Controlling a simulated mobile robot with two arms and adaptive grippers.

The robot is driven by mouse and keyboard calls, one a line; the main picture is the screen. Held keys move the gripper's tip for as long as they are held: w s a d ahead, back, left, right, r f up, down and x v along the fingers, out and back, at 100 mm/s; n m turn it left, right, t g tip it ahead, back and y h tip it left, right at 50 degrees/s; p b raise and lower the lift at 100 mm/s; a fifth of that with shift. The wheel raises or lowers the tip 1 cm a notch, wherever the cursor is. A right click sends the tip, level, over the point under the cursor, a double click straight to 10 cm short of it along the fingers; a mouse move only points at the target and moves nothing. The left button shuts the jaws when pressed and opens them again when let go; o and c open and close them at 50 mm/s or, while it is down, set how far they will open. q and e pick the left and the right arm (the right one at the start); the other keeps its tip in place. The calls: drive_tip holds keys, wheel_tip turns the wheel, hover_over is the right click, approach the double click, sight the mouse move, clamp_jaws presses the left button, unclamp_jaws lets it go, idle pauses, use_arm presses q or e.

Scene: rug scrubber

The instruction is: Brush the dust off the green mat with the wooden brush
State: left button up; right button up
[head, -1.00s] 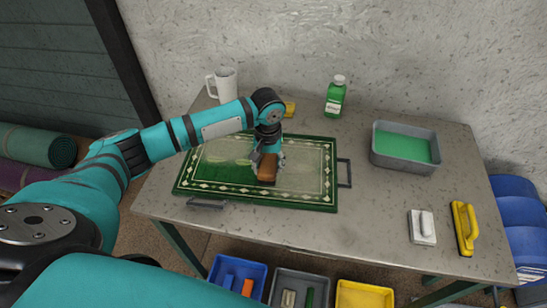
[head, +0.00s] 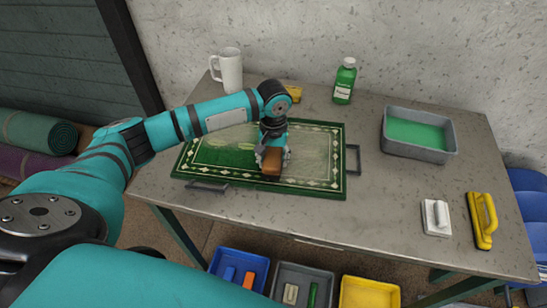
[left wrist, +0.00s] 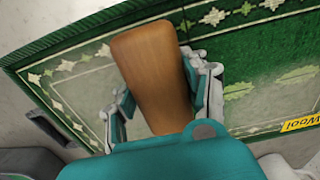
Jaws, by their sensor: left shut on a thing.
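The green mat (head: 215,155) with a pale patterned border lies on the table. Whitish dust covers much of its middle and right, while the left part looks greener. My left gripper (head: 272,158) is shut on the wooden brush (head: 271,171), over the mat's middle near the front border. In the left wrist view the brush's brown wooden back (left wrist: 152,75) sits between the two fingers. The bristles are hidden, so I cannot tell whether they touch the mat. My right gripper is not in view.
A white mug (head: 230,70), a yellow item (head: 294,93) and a green bottle (head: 344,82) stand behind the mat. A grey basin (head: 451,156) with green liquid, a white-handled brush (head: 436,218) and a yellow-handled one (head: 482,220) are at right. Bins (head: 238,267) stand below.

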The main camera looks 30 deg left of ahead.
use_arm(q)
drive_tip(key=shift+f, duration=0.2)
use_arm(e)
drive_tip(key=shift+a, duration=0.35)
use_arm(q)
drive_tip(key=shift+f, duration=0.1)
